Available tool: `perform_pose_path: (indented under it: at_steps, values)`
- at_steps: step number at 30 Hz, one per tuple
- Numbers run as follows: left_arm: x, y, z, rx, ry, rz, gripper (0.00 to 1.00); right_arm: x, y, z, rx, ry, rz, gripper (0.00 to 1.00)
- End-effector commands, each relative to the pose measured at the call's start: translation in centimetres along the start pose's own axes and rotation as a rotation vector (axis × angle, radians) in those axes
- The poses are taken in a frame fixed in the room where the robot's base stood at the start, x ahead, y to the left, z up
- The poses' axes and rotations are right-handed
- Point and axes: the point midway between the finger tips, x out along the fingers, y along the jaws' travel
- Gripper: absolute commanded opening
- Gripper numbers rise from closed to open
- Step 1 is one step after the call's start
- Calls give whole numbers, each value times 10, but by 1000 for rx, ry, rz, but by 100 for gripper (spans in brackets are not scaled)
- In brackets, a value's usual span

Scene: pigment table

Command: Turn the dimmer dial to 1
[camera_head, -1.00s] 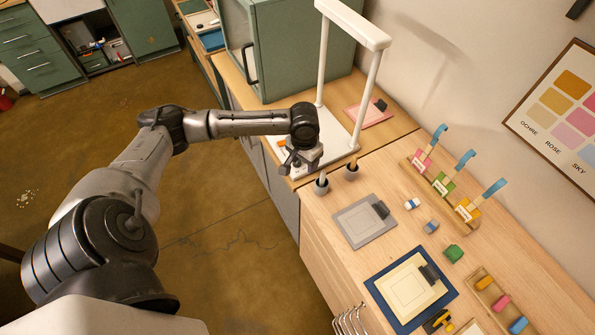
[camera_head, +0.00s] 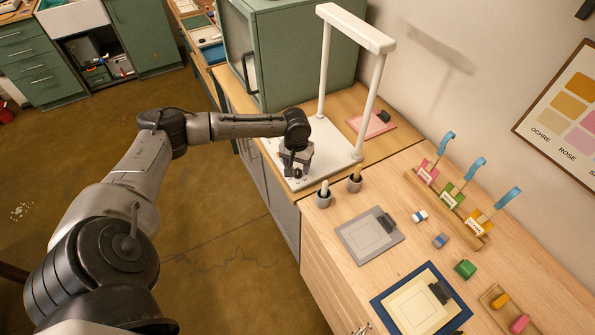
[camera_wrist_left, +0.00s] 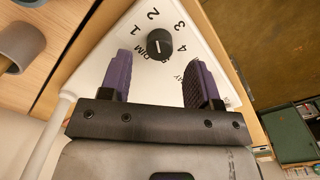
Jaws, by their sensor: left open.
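The dimmer dial (camera_wrist_left: 160,43) is a round black knob with a light line across it, on a white panel. The digits 1, 2, 3 and 4 and a partly hidden DIM label are printed around it. I cannot tell surely which mark the line points at. My left gripper (camera_wrist_left: 163,72) is open, with its purple-padded fingers apart on either side of the dial's column in the wrist view, and the dial is not gripped. In the head view my left gripper (camera_head: 294,172) points down over the white lamp base (camera_head: 330,148) and hides the dial.
Two white posts carry a white bar (camera_head: 355,28) above the base. A green cabinet (camera_head: 300,60) stands behind. Grey (camera_head: 369,236) and blue-bordered boards lie on the wooden table at right.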

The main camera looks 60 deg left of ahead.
Motion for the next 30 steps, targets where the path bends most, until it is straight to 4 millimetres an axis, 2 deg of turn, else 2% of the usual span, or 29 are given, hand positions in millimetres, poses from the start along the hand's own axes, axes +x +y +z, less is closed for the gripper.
perform_pose_path:
  at_steps: [3,9,21,23,30]
  values:
    - [17,0,1,0,-2,-1,57,3,-1,1,2,0,-2,0]
    - [32,0,0,1,0,-1,57,4,-2,1,6,0,-5,0]
    - [36,0,1,2,0,-1,57,5,-3,2,9,-1,-7,0]
    - [36,0,0,2,0,-1,53,5,-3,2,9,-1,-7,0]
    - [36,0,0,2,0,0,30,5,-2,2,4,-2,-3,0]
